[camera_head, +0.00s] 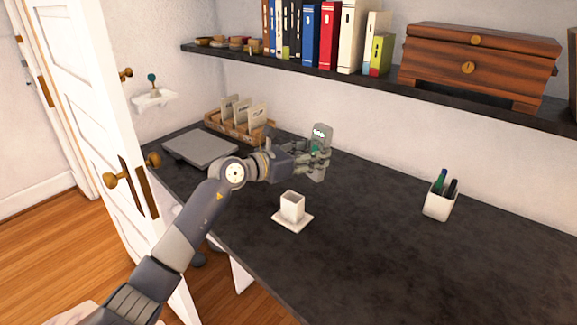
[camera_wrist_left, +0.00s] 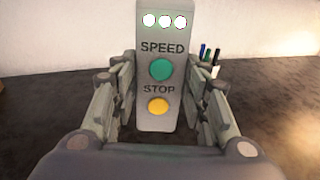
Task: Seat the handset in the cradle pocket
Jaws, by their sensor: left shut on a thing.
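The handset (camera_head: 320,133) is a grey upright slab with white lights at its top. In the left wrist view the handset (camera_wrist_left: 159,45) shows a green SPEED button and a yellow STOP button. My left gripper (camera_head: 318,159) is shut on it, with fingers on both sides. The cradle (camera_head: 292,208) is a small white open-topped pocket on a flat square base, standing on the dark desk. The handset is behind and slightly right of the cradle in the head view, apart from it. The handset's lower end is partly hidden by the fingers. My right gripper is not in view.
A grey flat closed case (camera_head: 200,147) and a wooden card tray (camera_head: 240,128) lie at the desk's left. A white pen cup (camera_head: 440,201) stands right. A shelf (camera_head: 360,80) with books and a wooden chest (camera_head: 480,62) runs above. The desk (camera_head: 400,260) is clear around the cradle.

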